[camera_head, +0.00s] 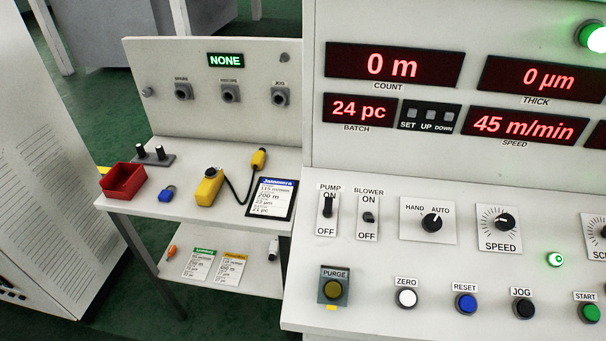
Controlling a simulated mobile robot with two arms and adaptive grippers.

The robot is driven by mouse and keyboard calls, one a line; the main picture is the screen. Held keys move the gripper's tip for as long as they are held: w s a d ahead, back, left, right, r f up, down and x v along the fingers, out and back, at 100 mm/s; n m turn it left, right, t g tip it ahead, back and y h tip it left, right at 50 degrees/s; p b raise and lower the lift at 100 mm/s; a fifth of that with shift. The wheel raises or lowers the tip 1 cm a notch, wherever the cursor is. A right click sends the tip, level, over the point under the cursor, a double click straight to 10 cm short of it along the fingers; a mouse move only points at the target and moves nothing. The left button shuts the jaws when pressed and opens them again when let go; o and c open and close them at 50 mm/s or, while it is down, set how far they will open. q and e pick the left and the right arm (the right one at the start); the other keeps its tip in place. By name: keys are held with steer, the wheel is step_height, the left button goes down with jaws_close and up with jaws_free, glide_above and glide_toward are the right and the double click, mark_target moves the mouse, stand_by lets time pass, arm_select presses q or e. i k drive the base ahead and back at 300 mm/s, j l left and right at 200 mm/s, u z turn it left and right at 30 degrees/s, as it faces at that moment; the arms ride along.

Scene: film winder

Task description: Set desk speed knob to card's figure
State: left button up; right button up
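The black speed knob (503,221) sits on a white SPEED plate with tick marks, on the desk's sloping panel at the right. Its pointer direction is hard to read. The red speed display (515,125) above it shows 45 m/min. A card (271,199) with a blue header lies on the side table left of the desk. Its lines are small; one seems to read 200 m, and the speed figure is not clear. Neither of my grippers shows.
A HAND/AUTO switch (432,222) is left of the knob; a lit green lamp (555,259) is below right. Buttons line the desk's front. The side table holds a red bin (123,181), blue padlock (167,193) and yellow pendant (209,187). Two cards lie on the lower shelf.

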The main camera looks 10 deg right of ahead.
mark_target(505, 222)
steer(key=z, duration=1.5)
